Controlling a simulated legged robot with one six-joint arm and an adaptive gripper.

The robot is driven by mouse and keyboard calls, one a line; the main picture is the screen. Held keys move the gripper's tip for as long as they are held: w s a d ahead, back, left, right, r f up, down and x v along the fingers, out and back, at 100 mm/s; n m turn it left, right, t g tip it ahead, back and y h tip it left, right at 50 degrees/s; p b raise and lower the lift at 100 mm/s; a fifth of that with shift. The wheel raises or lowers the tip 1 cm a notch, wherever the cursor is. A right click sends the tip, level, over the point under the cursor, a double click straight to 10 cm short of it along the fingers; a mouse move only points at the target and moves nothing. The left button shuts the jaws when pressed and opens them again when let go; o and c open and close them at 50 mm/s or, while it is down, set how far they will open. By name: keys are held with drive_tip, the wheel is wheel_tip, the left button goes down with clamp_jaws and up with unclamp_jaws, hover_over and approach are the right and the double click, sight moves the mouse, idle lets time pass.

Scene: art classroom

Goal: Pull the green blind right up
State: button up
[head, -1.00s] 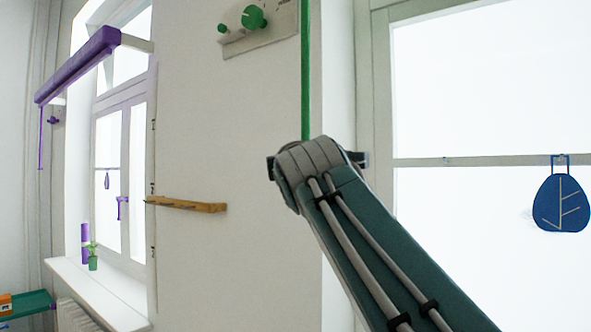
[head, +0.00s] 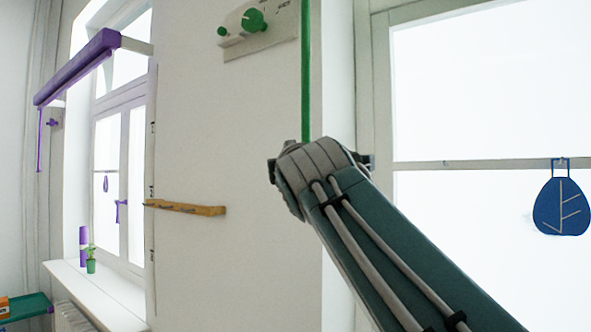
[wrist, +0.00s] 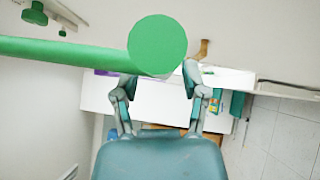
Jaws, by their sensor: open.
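A green cord (head: 306,75) hangs straight down the wall between the two windows in the head view and ends behind my wrist. In the wrist view the green cord (wrist: 60,52) runs in from the left to a round green end (wrist: 157,42). My gripper (wrist: 160,72) is open, its two fingers on either side of the lower part of this round end. I cannot tell whether they touch it. In the head view my wrist hides the fingers and the cord's lower end. The green blind itself is not in view.
A wall plate with a green knob (head: 253,20) is left of the cord. A wooden rail (head: 185,207) juts from the wall lower down. A purple blind (head: 78,68) is rolled up at the left window. A blue leaf-shaped tag (head: 561,207) hangs at the right window.

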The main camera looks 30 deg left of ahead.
drive_tip(key=v, duration=1)
drive_tip(key=shift+s+f, duration=0.15)
drive_tip(key=shift+a, duration=0.1)
